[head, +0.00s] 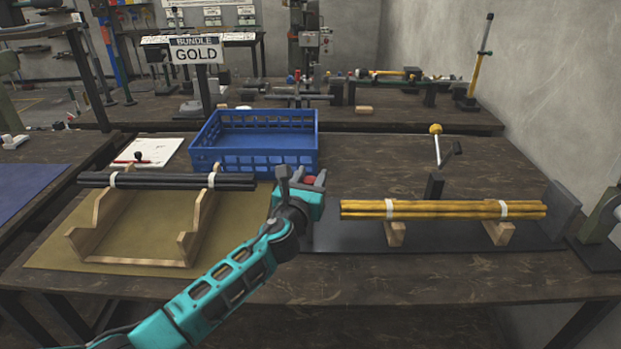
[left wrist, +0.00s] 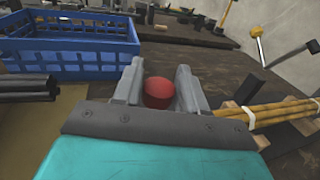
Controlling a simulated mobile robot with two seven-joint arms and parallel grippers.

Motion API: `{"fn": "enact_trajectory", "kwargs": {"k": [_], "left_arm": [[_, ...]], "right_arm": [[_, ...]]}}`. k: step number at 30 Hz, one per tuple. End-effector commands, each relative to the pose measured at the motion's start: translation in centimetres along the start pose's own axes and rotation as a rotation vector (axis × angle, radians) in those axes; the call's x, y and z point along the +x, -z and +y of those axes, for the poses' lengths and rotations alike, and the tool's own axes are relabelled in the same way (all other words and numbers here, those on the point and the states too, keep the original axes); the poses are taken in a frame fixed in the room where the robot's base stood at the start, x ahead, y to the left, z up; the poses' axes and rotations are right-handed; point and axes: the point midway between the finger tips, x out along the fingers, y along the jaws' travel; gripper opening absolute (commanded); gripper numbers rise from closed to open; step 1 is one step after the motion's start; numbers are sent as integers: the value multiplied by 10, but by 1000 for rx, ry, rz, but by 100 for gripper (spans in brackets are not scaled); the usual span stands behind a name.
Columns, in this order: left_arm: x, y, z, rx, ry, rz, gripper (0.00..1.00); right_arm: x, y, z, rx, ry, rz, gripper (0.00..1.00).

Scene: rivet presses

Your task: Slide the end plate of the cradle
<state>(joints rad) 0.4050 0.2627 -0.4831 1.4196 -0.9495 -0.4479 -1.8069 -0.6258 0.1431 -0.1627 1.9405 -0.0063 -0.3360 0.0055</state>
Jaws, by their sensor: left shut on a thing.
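My left gripper (head: 308,180) is shut on a red knob, seen between its fingers in the left wrist view (left wrist: 159,93). What the knob is fixed to is hidden by the gripper. The cradle has wooden supports (head: 395,235) on a dark base (head: 440,240), just right of the gripper. A bundle of gold rods (head: 440,209) with white bands lies across the supports; it also shows in the left wrist view (left wrist: 275,113). A grey plate (head: 564,205) stands at the cradle's right end. My right gripper is in neither view.
A blue crate (head: 255,150) stands behind the gripper. Dark rods (head: 165,181) lie on a wooden rack (head: 130,258) at the left. A lever with a yellow knob (head: 436,130) rises behind the gold rods. A sign reads BUNDLE GOLD (head: 196,54). The front table strip is bare.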

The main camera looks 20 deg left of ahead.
Motion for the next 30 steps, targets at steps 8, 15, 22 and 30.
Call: {"fn": "enact_trajectory", "kwargs": {"k": [8,15,22,30], "left_arm": [[12,2,-44,-3,3,0,0],[22,1,-84,-1,4,0,0],[23,0,-88,-1,5,0,0],[23,0,-88,-1,4,0,56]], "right_arm": [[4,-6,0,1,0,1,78],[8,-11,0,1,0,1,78],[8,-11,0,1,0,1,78],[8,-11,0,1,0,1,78]]}}
